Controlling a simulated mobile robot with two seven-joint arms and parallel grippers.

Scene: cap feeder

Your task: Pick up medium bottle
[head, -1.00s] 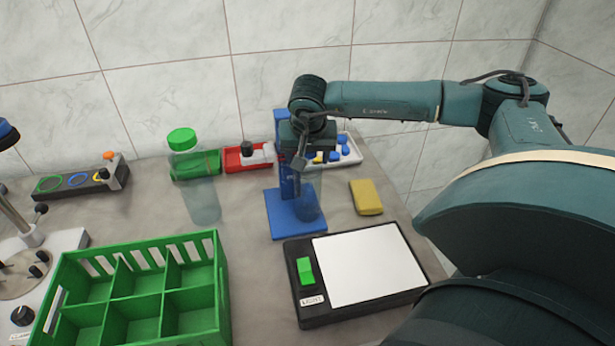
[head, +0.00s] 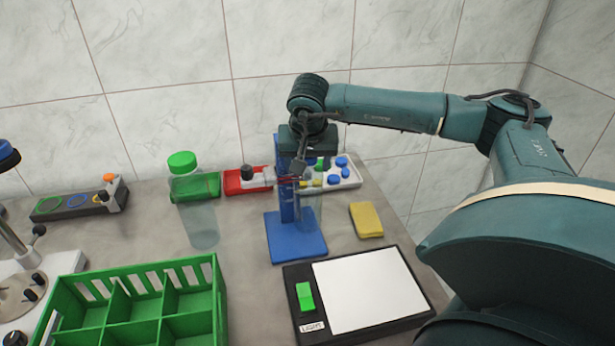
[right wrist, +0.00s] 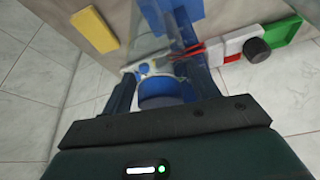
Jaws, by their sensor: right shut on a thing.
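The medium bottle is clear, with a blue cap (right wrist: 160,88). It is at the blue stand (head: 296,240), on the right side of the stand's upright. My right gripper (head: 299,165) is above it, pointing down. In the right wrist view my right gripper (right wrist: 163,75) is shut on the medium bottle, with the blue cap between its fingers. The see-through body (head: 312,207) hangs below the gripper in the head view and appears raised above the stand's base. Its lower edge is faint. My left gripper is not in view.
A taller clear bottle with a green cap (head: 182,162) stands left of the stand. A green crate (head: 150,275) is at front left, a light box (head: 300,328) at front right. A yellow sponge (head: 366,220) and a white cap tray (head: 350,180) are near the stand.

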